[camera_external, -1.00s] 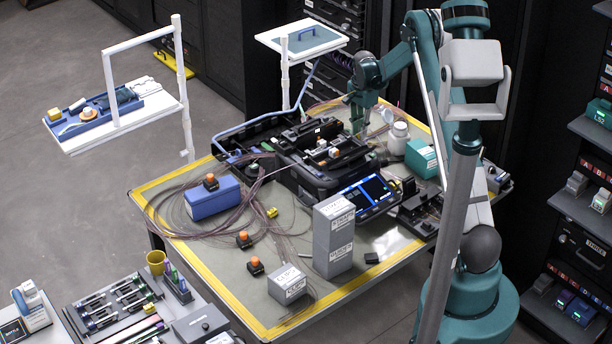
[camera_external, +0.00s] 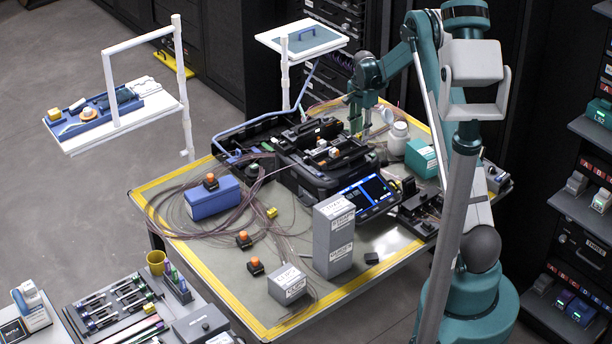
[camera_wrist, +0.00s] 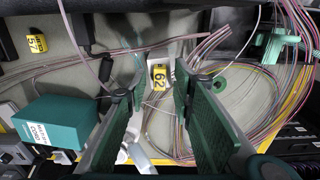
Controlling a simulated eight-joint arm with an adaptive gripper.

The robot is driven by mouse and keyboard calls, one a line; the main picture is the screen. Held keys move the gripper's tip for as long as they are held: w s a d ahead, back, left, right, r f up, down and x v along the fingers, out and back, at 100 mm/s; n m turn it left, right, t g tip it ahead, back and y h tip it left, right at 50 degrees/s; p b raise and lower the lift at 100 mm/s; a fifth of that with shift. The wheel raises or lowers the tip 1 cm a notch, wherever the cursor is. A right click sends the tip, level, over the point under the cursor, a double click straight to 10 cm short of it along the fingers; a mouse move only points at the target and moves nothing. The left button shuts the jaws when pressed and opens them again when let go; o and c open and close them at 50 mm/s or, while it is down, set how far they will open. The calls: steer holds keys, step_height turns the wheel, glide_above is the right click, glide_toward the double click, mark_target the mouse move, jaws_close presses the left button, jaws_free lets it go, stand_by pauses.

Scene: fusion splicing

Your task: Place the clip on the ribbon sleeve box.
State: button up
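My gripper (camera_wrist: 160,108) is open in the wrist view, with its two green-padded fingers apart. A small white piece with a yellow label marked 62 (camera_wrist: 160,77) shows between the fingers, beyond their tips; it may be the clip. Nothing is visibly held. In the external view my gripper (camera_external: 361,122) hangs over the far side of the table, behind the black splicer. A tall grey labelled box (camera_external: 334,240) and a small grey labelled box (camera_external: 288,284) stand at the table's front. Their labels are too small to read, so I cannot tell which is the ribbon sleeve box.
A teal box (camera_external: 420,158) stands right of the gripper and shows in the wrist view (camera_wrist: 58,122). A white jar (camera_external: 398,139) is nearby. Thin fibres (camera_wrist: 280,95) run around the fingers. A blue box (camera_external: 212,198) and several orange-topped pieces (camera_external: 243,239) sit on the table.

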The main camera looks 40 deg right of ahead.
mark_target(360, 134)
step_height(360, 134, up, 12)
stand_by(0.6)
stand_by(0.5)
steer(key=s+a+r+n+t, duration=0.2)
steer(key=s+a+r+n, duration=0.2)
steer(key=s+a+r, duration=0.65)
steer(key=s+a+r+n+t, duration=0.1)
steer(key=s+a+r+n, duration=0.3)
steer(key=s+a+r, duration=0.55)
steer(key=s+a+n+t, duration=0.2)
steer(key=s+a+n, duration=0.3)
steer(key=s+a, duration=0.4)
steer(key=s+a+n+t, duration=0.2)
steer(key=s+a+n, duration=0.3)
steer(key=s+a, duration=0.5)
steer(key=shift+s, duration=2.85)
